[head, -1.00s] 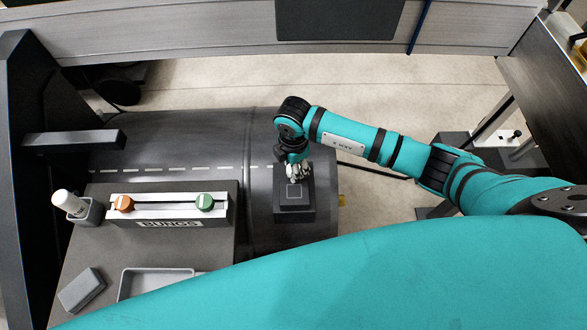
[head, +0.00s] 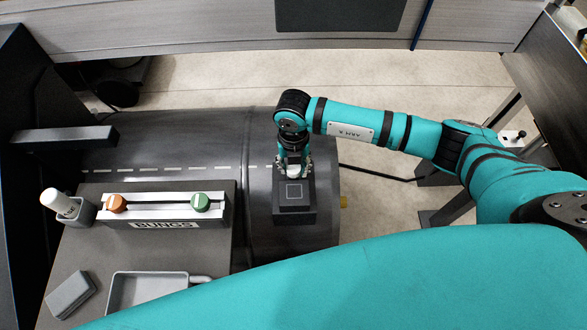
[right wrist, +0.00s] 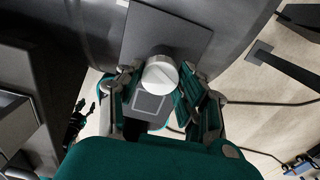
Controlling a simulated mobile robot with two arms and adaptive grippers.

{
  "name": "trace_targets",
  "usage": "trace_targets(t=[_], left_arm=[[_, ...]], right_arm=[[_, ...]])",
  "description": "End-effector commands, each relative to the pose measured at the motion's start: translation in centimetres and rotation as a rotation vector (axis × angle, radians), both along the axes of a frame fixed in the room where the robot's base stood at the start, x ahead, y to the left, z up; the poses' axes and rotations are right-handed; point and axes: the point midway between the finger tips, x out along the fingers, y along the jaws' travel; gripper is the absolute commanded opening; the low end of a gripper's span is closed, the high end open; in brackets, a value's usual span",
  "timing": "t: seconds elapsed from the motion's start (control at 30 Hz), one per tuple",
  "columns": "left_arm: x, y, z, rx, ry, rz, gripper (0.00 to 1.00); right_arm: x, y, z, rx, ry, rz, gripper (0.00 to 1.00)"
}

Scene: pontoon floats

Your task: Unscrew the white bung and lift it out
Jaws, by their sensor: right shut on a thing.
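The white bung (right wrist: 160,75) is a round cap with a raised bar across its top. It stands at the dark plate on the float (right wrist: 135,33). My right gripper (right wrist: 162,82) has one finger on each side of the bung and is shut on it. In the head view the right gripper (head: 293,168) points down at the far end of the dark block (head: 294,209), and it hides the bung there. I cannot tell whether the bung is clear of its hole. A small dark claw (right wrist: 75,122) low left in the right wrist view looks like my left gripper; its jaws are unclear.
Left of the block, a bung rack (head: 165,224) holds an orange bung (head: 116,204) and a green bung (head: 200,203). A white-capped bottle (head: 60,203) stands in a grey holder. An empty grey tray (head: 150,290) and a grey block (head: 71,295) lie nearer.

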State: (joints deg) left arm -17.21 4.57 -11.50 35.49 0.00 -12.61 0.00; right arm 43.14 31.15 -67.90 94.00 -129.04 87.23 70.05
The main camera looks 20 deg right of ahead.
Motion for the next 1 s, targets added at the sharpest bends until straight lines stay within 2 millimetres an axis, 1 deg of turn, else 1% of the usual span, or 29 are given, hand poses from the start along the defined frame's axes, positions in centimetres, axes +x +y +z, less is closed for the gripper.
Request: trace_targets(t=[0.07, 0.4, 0.5, 0.63, 0.9, 1.0], left_arm=[[0.0, 0.0, -0.9, 0.0, 0.0, 0.0, 0.4], [0.0, 0.0, -5.2, 0.0, -0.001, 0.0, 0.4], [0.0, 0.0, -5.9, 0.0, -0.001, 0.0, 0.4], [0.0, -0.5, -6.1, -0.006, -0.002, -0.002, 0.4], [0.0, -0.5, -6.0, -0.005, -0.001, 0.0, 0.4], [0.0, -0.6, -6.8, -0.007, 0.0, 0.0, 0.4]], right_arm=[[0.1, -0.1, -0.3, -0.001, -0.004, 0.1, 0.08], [0.2, -0.1, -0.5, -0.002, -0.004, 0.784, 0.08], [0.1, -0.1, -0.3, -0.002, -0.003, 0.927, 0.08], [0.1, 0.0, 0.0, -0.002, -0.001, 1.011, 0.08], [0.1, -0.1, 0.1, -0.002, -0.001, 1.019, 0.08], [0.1, -0.1, -0.2, -0.002, -0.003, 1.083, 0.08]])
